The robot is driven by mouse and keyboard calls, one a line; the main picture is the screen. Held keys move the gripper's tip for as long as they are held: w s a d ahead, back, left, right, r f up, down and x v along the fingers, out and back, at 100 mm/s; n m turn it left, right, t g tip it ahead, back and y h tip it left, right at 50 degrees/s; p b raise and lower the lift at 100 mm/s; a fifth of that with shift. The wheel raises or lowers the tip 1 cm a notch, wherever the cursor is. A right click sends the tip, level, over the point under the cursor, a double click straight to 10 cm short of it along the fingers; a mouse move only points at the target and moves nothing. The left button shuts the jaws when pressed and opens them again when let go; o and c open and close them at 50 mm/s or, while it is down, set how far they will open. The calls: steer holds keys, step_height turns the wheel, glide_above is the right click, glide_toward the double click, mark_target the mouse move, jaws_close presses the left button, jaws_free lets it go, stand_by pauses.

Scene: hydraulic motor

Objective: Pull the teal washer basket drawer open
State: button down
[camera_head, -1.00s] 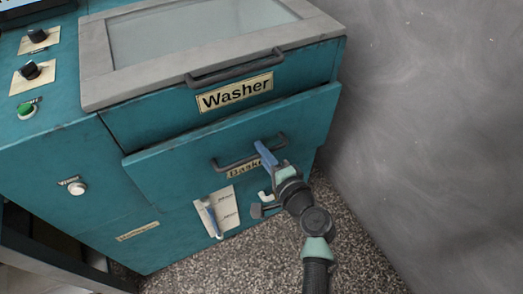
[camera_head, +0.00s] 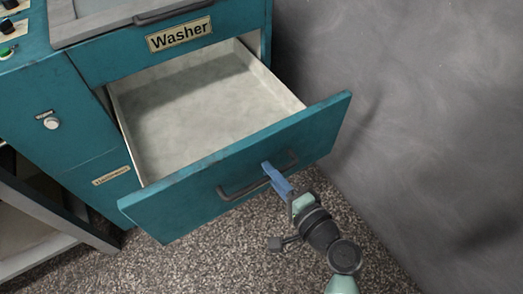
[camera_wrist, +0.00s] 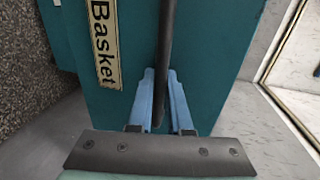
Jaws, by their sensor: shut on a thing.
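The teal basket drawer (camera_head: 190,197) is pulled well out of the washer in the head view, and its pale, empty inside (camera_head: 200,110) shows. Its front also fills the middle of the wrist view (camera_wrist: 225,50), with the "Basket" label (camera_wrist: 105,42) left of the handle. The dark bar handle (camera_head: 237,191) runs across the drawer front. My gripper (camera_head: 275,177) has its blue fingers shut on this handle near its right part. In the wrist view the handle (camera_wrist: 167,40) passes between the two fingers (camera_wrist: 160,95).
The washer body (camera_head: 85,150) stands behind and left of the drawer, with the "Washer" label (camera_head: 180,35) above. A grey wall (camera_head: 400,100) rises close on the right. Speckled floor (camera_head: 220,265) lies open in front of the drawer.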

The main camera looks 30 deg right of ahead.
steer(key=f+v, duration=0.1)
steer(key=v, duration=0.5)
steer(key=shift+s, duration=0.25)
steer(key=c, duration=1.1)
jaws_free()
steer(key=shift+f, duration=0.1)
steer(key=shift+s, duration=0.1)
steer(key=p+v, duration=0.1)
steer(key=v, duration=1.1)
steer(key=shift+s, duration=0.4)
